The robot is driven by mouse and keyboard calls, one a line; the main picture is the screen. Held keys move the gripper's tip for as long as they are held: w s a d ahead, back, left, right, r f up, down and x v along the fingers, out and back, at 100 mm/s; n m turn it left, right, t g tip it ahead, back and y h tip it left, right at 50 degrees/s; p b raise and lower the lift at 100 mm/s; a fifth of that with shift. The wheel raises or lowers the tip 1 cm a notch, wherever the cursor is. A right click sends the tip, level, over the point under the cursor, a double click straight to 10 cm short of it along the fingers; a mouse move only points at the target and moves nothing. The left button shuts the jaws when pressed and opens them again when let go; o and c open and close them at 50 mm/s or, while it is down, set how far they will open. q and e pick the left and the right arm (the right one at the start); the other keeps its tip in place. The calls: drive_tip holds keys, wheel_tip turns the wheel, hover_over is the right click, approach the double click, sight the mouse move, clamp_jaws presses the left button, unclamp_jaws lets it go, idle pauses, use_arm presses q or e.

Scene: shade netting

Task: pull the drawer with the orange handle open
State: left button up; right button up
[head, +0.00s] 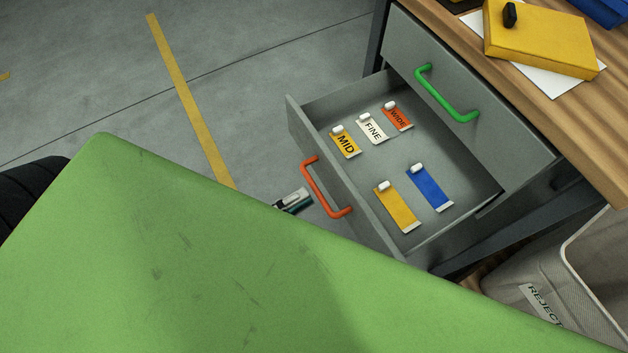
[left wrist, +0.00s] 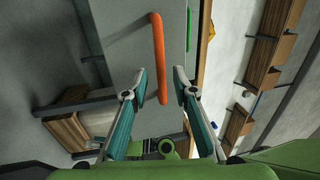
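The drawer (head: 375,222) with the orange handle (head: 322,188) stands well out of the grey cabinet, its inside showing. In it lie yellow, white, orange and blue tags, some reading MID, FINE and WIDE. My left gripper (head: 298,201) shows only as a small tip just left of the handle, the rest hidden behind my green arm. In the left wrist view, my left gripper (left wrist: 159,76) is open, its two fingers apart. The orange handle (left wrist: 158,50) is ahead, its lower end appearing between them. I cannot tell whether they touch. My right gripper is out of view.
The upper drawer with the green handle (head: 446,94) is shut. A wooden worktop (head: 540,95) above holds a yellow box (head: 545,42). A bin marked REJECT (head: 590,285) stands at the right. The floor (head: 270,70) beyond the drawer front is clear.

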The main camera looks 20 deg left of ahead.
use_arm(q)
drive_tip(key=v, duration=0.7)
drive_tip(key=shift+a, duration=0.1)
